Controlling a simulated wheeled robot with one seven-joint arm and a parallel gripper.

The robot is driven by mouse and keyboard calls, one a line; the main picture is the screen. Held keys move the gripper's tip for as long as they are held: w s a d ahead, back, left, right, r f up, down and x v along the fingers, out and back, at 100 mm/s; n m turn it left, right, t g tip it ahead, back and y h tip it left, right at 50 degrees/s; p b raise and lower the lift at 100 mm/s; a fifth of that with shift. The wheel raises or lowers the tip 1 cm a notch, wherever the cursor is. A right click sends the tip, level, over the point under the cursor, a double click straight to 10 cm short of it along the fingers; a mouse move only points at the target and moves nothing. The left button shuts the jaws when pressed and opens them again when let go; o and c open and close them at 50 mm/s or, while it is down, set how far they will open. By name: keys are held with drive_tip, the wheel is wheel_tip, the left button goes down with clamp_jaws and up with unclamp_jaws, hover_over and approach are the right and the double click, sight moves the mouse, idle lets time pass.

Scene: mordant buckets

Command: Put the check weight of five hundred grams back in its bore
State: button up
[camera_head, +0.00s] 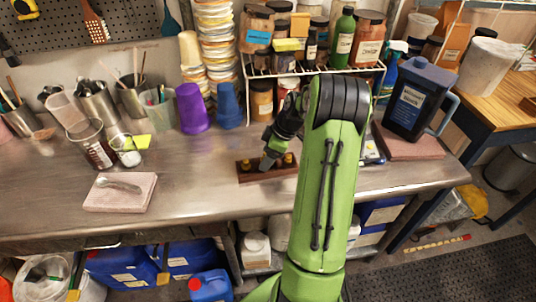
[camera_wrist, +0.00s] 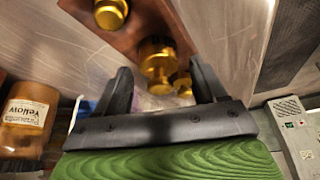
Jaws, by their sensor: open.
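A dark red-brown wooden block (camera_head: 262,178) lies on the steel bench with brass weights in it. In the wrist view the block (camera_wrist: 132,38) holds one brass weight (camera_wrist: 110,13) at upper left. A larger brass weight (camera_wrist: 157,55) stands at the block's edge, between and beyond my fingertips, and a smaller brass piece (camera_wrist: 183,84) shows beside it. I cannot read which is the five hundred gram one, nor see an empty bore.
A wire rack (camera_head: 310,72) with jars stands behind the block, with purple (camera_head: 192,108) and blue (camera_head: 229,105) cups to its left. A dark jug (camera_head: 418,98) stands on a pink slab at right. The bench left of the block is clear up to another slab (camera_head: 120,192).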

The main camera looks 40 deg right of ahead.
drive_tip(key=p+v, duration=0.2)
drive_tip(key=v, duration=1)
drive_tip(key=w+a+r+m+h, duration=0.1)
drive_tip(key=a+r, duration=0.4)
drive_tip(key=a, duration=0.4)
drive_tip(key=s+a+r+m+h, duration=0.1)
drive_tip(key=s+a+r, duration=0.1)
drive_tip(key=a, duration=0.4)
drive_tip(key=s+a+r+m, duration=0.1)
drive_tip(key=s+a+r, duration=0.15)
drive_tip(key=a, duration=0.35)
drive_tip(key=s+a+m+t, duration=0.1)
drive_tip(key=s+a+m, duration=0.1)
drive_tip(key=s+a, duration=0.2)
drive_tip(key=s+a+m+t, duration=0.1)
drive_tip(key=s+a+m, duration=0.1)
drive_tip(key=s, duration=0.7)
drive_tip(key=shift+a+f+h, duration=0.25)
drive_tip(key=shift+a+h, duration=0.05)
drive_tip(key=shift+a, duration=0.6)
